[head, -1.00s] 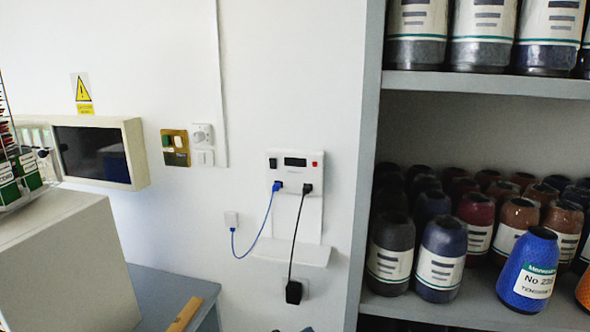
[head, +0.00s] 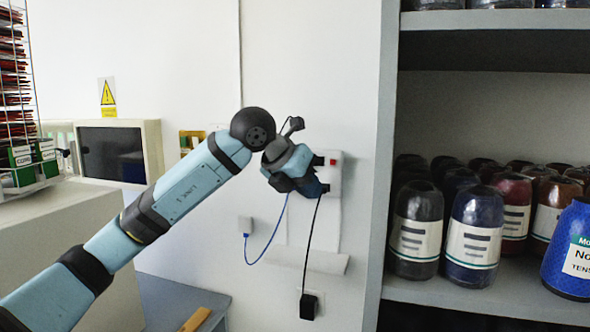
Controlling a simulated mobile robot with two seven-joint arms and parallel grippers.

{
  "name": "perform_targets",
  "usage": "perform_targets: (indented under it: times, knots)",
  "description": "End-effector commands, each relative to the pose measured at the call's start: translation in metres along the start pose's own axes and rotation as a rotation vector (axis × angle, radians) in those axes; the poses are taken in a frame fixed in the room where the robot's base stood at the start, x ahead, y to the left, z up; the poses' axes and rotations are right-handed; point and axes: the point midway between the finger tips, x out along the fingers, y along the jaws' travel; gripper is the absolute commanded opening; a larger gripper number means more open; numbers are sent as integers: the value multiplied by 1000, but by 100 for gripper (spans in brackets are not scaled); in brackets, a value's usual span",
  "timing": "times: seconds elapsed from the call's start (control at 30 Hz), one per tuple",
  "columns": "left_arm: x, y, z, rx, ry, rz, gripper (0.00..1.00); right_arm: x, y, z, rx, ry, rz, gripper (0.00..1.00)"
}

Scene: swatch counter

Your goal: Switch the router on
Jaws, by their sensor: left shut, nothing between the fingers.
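The router is the white box (head: 335,178) on the wall left of the shelf. My left gripper (head: 312,186) is in front of it and hides its left and middle parts, including the black switch. The red button (head: 333,162) on its right side still shows. A blue cable (head: 270,243) and a black cable (head: 310,245) hang down from under the gripper. The left gripper is shut and empty. I cannot tell whether it touches the router. My right gripper is not in view.
The black cable ends at a black plug (head: 309,306) low on the wall. A small white ledge (head: 325,262) is under the router. Shelves of thread cones (head: 474,225) stand close on the right. A monitor box (head: 153,150) is on the left wall.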

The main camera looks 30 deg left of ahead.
Motion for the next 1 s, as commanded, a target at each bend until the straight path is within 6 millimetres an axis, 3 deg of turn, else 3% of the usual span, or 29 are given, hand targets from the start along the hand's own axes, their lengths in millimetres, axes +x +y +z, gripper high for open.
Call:
perform_targets:
  times: [0.1, 0.2, 0.3, 0.4, 0.57, 1.0]
  knots:
    - [-52, 34, 21, -32, -99, 248, 0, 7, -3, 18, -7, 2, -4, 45]
    - [-87, 52, 31, -76, -161, 392, 0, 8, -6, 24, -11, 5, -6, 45]
    - [-110, 63, 35, -110, -199, 476, 0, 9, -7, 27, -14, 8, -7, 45]
    - [-118, 68, 37, -126, -214, 511, 0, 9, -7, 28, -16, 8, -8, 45]
    - [-106, 76, 41, -128, -213, 515, 0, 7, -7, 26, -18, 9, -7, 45]
    - [-33, 119, 61, -127, -214, 512, 0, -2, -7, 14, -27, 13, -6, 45]
